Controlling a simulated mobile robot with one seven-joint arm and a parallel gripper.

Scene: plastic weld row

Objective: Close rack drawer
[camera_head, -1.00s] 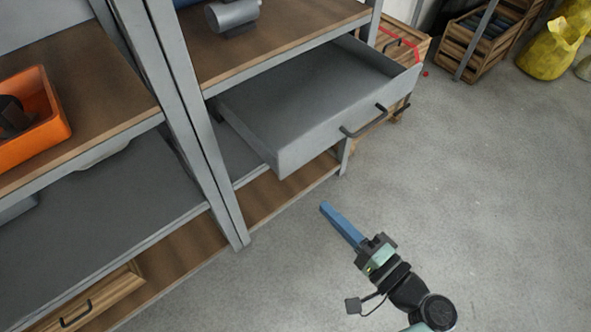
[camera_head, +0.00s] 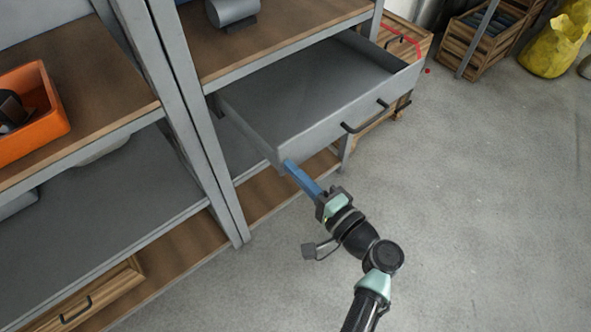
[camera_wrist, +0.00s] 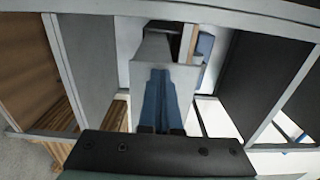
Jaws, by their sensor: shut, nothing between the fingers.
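The grey rack drawer (camera_head: 318,95) stands pulled out of the rack and looks empty in the head view. A dark bar handle (camera_head: 365,118) runs along its front face. My gripper (camera_head: 287,165) is shut with nothing between its blue fingers. Its fingertips are at the near left corner of the drawer front, below the handle's left end. They look to be at or touching the front; I cannot tell for sure. In the wrist view, the shut fingers (camera_wrist: 159,75) point at a pale grey surface, likely the drawer front (camera_wrist: 187,78).
Grey rack posts (camera_head: 185,120) stand left of the drawer. An orange bin (camera_head: 45,110) sits on the left shelf, and a wooden drawer (camera_head: 90,305) is at lower left. Wooden crates (camera_head: 490,35) and a yellow bag (camera_head: 555,45) are at upper right. The floor (camera_head: 480,200) is clear.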

